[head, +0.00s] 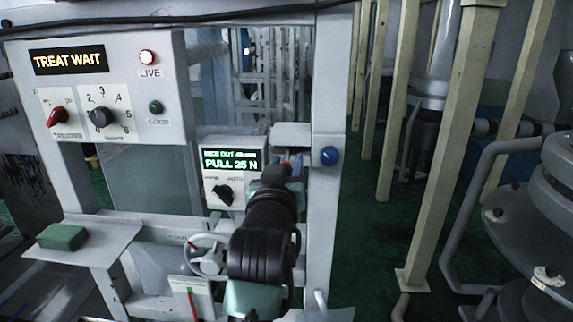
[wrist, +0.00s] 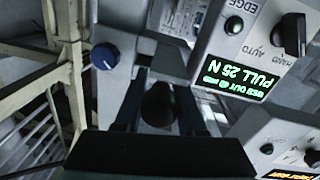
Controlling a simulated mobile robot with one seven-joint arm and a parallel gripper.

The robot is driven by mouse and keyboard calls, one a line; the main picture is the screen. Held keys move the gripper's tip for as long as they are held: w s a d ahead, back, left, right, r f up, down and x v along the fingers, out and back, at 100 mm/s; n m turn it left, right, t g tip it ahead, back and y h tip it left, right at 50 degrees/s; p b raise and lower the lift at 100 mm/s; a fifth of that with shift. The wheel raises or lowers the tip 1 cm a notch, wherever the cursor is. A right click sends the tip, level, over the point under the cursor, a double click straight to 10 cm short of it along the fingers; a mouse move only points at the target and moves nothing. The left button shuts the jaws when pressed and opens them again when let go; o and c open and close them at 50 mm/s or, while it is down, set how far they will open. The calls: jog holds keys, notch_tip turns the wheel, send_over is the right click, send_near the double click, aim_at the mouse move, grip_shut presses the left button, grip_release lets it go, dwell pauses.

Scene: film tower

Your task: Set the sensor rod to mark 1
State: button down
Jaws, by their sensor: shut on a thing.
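My gripper (wrist: 161,90) shows in the wrist view with its two dark fingers on either side of a dark round knob (wrist: 158,106), and it is shut on it. The knob sits in front of a grey housing; I cannot tell for sure that it belongs to the sensor rod. No rod scale or mark 1 can be made out. In the head view my arm covers the gripper and the knob, beside a small display box (head: 234,165) reading "PULL 25 N". The same box shows upside down in the wrist view (wrist: 262,50).
A blue knob (head: 329,156) is on the post right of my arm; it also shows in the wrist view (wrist: 104,56). A panel (head: 108,92) reads "TREAT WAIT" with its LIVE lamp lit. A handwheel (head: 206,256) and a green block (head: 62,236) are at lower left.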

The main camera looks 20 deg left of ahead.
dwell(0.6)
jog(key=shift+w+r+b, duration=0.1)
jog(key=shift+b, duration=0.2)
jog(key=c, duration=0.5)
grip_release()
jog(key=shift+s+f+b, duration=0.2)
jog(key=shift+s+b, duration=0.1)
jog(key=shift+s, duration=0.15)
jog(key=b+v, duration=0.4)
jog(key=v, duration=0.8)
jog(key=shift+r+b, duration=0.2)
jog(key=shift+b, duration=0.15)
jog(key=shift+d, duration=0.1)
